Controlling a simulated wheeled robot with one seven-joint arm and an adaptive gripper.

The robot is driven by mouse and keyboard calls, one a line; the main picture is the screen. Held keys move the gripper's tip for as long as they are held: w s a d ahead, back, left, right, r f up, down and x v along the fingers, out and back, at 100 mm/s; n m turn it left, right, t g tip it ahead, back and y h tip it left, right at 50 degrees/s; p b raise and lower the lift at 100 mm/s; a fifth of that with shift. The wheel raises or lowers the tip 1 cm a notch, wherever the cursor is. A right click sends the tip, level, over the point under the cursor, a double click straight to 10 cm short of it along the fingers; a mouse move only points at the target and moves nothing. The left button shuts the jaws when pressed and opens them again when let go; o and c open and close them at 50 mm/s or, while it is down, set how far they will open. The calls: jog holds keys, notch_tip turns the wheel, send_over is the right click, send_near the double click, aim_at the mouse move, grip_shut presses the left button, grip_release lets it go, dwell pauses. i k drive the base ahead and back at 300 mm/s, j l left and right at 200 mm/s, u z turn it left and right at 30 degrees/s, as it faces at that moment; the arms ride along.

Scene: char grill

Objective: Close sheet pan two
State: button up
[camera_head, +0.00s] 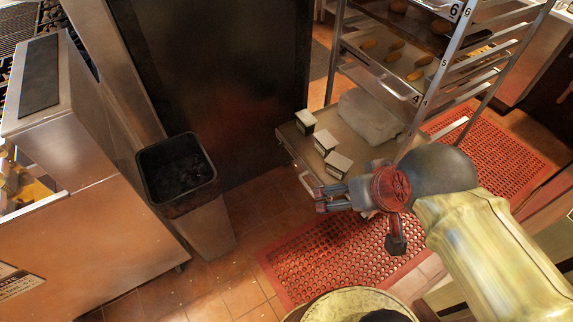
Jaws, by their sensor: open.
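A metal rack (471,20) stands at the upper right, with number labels 6 and 4 on its near post. A low sheet pan (290,131) sticks out of the rack toward the left. Its number label is hidden, so I cannot confirm that it is sheet pan two. It carries three small boxes (325,141) and a grey wrapped bundle (370,117). A handle (306,184) shows at its front edge. My gripper (317,200) is open and empty, close to the pan's handle end. I cannot tell whether they touch. My wrist hides the pan's right front corner.
Higher pans (385,76) hold several brown food pieces. A black-topped bin (178,174) stands at left, beside a steel counter (90,210). A dark door panel (215,80) is behind. Red perforated mats (330,250) lie on the tiled floor. Floor between bin and mat is clear.

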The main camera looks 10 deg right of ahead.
aim_at(352, 146)
jog(key=i+u, duration=0.15)
jog(key=u, duration=0.2)
jog(key=i+l+u, duration=0.3)
jog(key=k+j, duration=0.1)
